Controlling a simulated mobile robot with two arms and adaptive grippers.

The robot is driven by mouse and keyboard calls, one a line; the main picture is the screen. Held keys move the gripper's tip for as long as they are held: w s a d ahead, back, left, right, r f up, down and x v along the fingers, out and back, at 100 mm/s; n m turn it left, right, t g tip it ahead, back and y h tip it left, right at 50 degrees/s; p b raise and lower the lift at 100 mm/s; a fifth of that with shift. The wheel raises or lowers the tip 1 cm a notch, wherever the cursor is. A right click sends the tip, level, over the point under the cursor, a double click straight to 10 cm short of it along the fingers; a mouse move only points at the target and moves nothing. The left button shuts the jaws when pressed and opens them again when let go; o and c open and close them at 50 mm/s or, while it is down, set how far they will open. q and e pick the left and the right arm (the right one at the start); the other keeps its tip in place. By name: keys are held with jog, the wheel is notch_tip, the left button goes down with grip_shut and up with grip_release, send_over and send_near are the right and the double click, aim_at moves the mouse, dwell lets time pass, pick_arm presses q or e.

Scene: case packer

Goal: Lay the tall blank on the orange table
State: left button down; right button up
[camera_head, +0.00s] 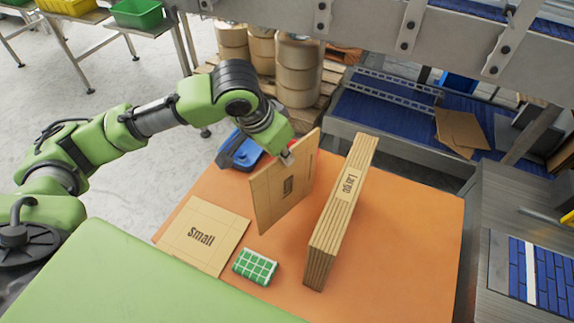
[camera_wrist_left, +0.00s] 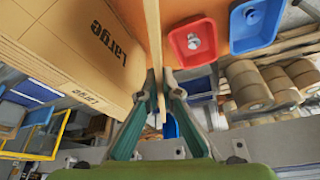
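A thin brown cardboard blank, the tall blank (camera_head: 278,192), stands on edge over the orange table (camera_head: 400,230), to the left of the Large stack; its printed label is too small to read surely. My left gripper (camera_head: 287,157) is at its upper edge. In the left wrist view the blank's edge (camera_wrist_left: 153,40) runs between the two fingers of the left gripper (camera_wrist_left: 157,85), which are closed on it. Whether its lower edge touches the table is hard to tell. My right gripper is not in view.
A thick stack of Large blanks (camera_head: 340,210) stands upright to the right. A Small blank (camera_head: 190,248) lies flat at left, with a green checkered block (camera_head: 255,266) beside it. A blue bin (camera_head: 240,152) sits behind. The table's right part is clear.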

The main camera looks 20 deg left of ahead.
pick_arm(q)
notch_tip(320, 180, down, 3)
jog(key=shift+f, duration=0.2)
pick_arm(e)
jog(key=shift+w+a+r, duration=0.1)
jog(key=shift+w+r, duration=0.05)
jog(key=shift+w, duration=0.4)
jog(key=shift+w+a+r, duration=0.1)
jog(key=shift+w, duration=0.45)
pick_arm(q)
jog(key=shift+f, duration=0.1)
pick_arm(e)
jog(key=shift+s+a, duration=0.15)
pick_arm(q)
jog(key=c, duration=2.4)
grip_release()
jog(key=shift+w, duration=0.1)
jog(key=shift+o, duration=0.8)
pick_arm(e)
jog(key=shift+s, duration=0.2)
